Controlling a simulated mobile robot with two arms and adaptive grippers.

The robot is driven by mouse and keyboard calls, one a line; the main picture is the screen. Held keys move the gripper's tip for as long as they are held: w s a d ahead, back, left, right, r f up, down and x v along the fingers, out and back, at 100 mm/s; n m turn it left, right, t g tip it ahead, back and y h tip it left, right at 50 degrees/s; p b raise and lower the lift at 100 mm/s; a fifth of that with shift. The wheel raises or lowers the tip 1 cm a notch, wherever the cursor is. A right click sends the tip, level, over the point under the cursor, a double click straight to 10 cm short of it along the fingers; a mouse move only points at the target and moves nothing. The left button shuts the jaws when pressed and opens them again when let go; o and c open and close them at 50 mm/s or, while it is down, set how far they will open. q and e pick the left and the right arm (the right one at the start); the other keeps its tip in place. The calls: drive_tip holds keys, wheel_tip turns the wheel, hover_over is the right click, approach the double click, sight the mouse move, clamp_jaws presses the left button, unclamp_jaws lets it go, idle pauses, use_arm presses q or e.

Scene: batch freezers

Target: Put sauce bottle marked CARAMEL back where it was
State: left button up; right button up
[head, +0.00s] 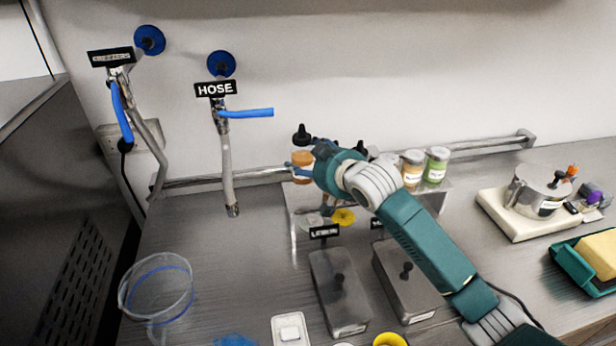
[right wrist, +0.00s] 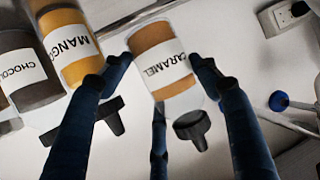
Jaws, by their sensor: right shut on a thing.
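The sauce bottle marked CARAMEL (right wrist: 166,62) has an orange-brown body, a white label and a black nozzle cap. It is between the dark fingers of my right gripper (right wrist: 160,78), which is shut on it. In the head view the bottle (head: 302,158) is upright at the left end of the low steel shelf (head: 434,197), partly covered by my right gripper (head: 302,172). I cannot tell whether its base touches the shelf. My left gripper is not in view.
The MANGO bottle (right wrist: 70,45) and the CHOCOLATE bottle (right wrist: 27,72) stand beside it in the wrist view. Two labelled jars (head: 413,168) (head: 437,167) are farther right on the shelf. A hanging hose (head: 228,170) is left of the bottle. Lidded steel containers (head: 338,290) stand in front.

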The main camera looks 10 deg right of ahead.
sight(311, 182)
drive_tip(key=shift+f+p, duration=0.5)
drive_tip(key=shift+f, duration=2.55)
drive_tip(key=o, duration=0.9)
drive_tip(key=shift+f, duration=0.15)
drive_tip(key=shift+s+d, duration=0.1)
drive_tip(key=shift+s, duration=0.2)
drive_tip(key=b+v, duration=0.2)
drive_tip(key=v, duration=0.9)
drive_tip(key=shift+s+d+r, duration=0.1)
drive_tip(key=shift+s+r, duration=0.05)
drive_tip(key=shift+r, duration=0.15)
